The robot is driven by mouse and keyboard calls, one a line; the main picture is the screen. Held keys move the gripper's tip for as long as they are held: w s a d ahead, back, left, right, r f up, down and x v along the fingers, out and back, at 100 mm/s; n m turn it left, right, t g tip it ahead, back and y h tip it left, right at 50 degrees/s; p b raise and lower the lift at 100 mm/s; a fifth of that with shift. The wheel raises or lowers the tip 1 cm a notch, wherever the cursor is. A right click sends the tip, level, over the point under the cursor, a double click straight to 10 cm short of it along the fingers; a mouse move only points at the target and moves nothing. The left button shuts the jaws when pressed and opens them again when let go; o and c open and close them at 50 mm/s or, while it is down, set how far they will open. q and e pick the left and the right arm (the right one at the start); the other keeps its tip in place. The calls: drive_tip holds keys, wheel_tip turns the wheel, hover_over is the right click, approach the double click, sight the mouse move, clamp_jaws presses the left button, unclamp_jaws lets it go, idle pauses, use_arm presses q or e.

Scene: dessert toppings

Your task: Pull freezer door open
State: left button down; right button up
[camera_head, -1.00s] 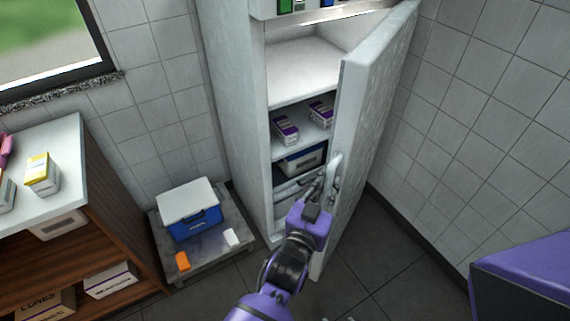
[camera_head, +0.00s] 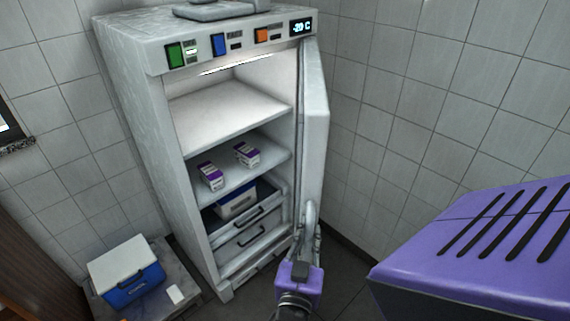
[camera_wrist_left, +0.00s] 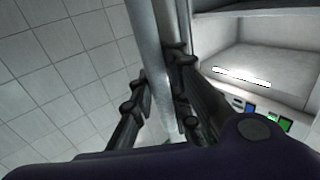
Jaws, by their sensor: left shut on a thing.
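The white freezer (camera_head: 150,130) stands against the tiled wall in the head view, with its inside exposed. Its freezer door (camera_head: 314,130) stands wide open, hinged on the right side. My left gripper (camera_head: 304,240) is at the door's handle (camera_head: 310,215), low on the door. In the left wrist view the gripper (camera_wrist_left: 160,100) has its fingers on both sides of the pale handle bar (camera_wrist_left: 148,45), shut on it. My right gripper is not in view.
Two purple-white boxes (camera_head: 211,176) (camera_head: 247,154) sit on a freezer shelf, above a bin (camera_head: 238,203) and drawers (camera_head: 250,233). A blue cooler with a white lid (camera_head: 127,272) stands on a low platform (camera_head: 185,312) at lower left. Tiled wall is right of the door.

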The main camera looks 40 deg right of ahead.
use_arm(q)
drive_tip(key=shift+s+d+f, duration=0.35)
drive_tip(key=shift+s+d, duration=0.1)
drive_tip(key=shift+s, duration=0.15)
drive_tip(key=c, duration=2)
unclamp_jaws()
drive_tip(key=shift+a+r, duration=0.1)
drive_tip(key=shift+r, duration=0.1)
drive_tip(key=v, duration=1.2)
drive_tip(key=shift+c, duration=0.4)
